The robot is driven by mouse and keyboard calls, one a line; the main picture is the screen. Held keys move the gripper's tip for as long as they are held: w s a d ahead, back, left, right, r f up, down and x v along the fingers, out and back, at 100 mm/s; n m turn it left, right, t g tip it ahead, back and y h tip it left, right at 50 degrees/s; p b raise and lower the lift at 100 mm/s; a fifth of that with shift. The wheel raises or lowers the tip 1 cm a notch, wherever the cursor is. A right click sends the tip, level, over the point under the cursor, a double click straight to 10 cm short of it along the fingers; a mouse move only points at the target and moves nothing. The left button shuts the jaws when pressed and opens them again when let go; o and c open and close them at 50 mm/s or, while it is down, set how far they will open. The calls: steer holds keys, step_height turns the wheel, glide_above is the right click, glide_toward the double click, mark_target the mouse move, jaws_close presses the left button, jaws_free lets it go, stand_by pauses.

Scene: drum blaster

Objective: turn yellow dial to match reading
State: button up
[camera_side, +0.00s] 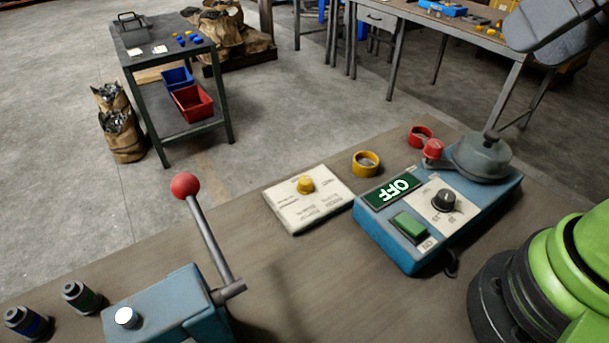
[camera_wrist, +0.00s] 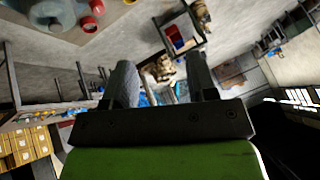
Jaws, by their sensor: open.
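The yellow dial (camera_side: 306,184) sits upright on a cream panel (camera_side: 325,210) with small printed labels, flat on the brown bench. The labels are too small to read. The yellow dial is not visible in the wrist view.
The box also has a black knob (camera_side: 444,200), a green button (camera_side: 411,227) and a grey lid (camera_side: 482,158). A yellow ring (camera_side: 366,164) and a red ring (camera_side: 420,136) lie behind. A red-balled lever (camera_side: 186,186) stands left. Bare bench separates lever and panel.

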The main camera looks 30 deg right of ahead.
steer(key=w+a+n+g, duration=0.2)
steer(key=w+n, duration=0.3)
steer(key=w, duration=0.3)
steer(key=n+g+h, duration=0.2)
steer(key=n+g, duration=0.3)
steer(key=n, duration=0.7)
glide_above(305, 179)
step_height(305, 179, down, 20)
steer(key=shift+f, duration=0.25)
step_height(305, 179, down, 9)
steer(key=shift+r, duration=0.1)
steer(key=shift+c, duration=0.5)
steer(key=c, duration=0.8)
steer(key=shift+m, duration=0.3)
steer(key=shift+c, duration=0.2)
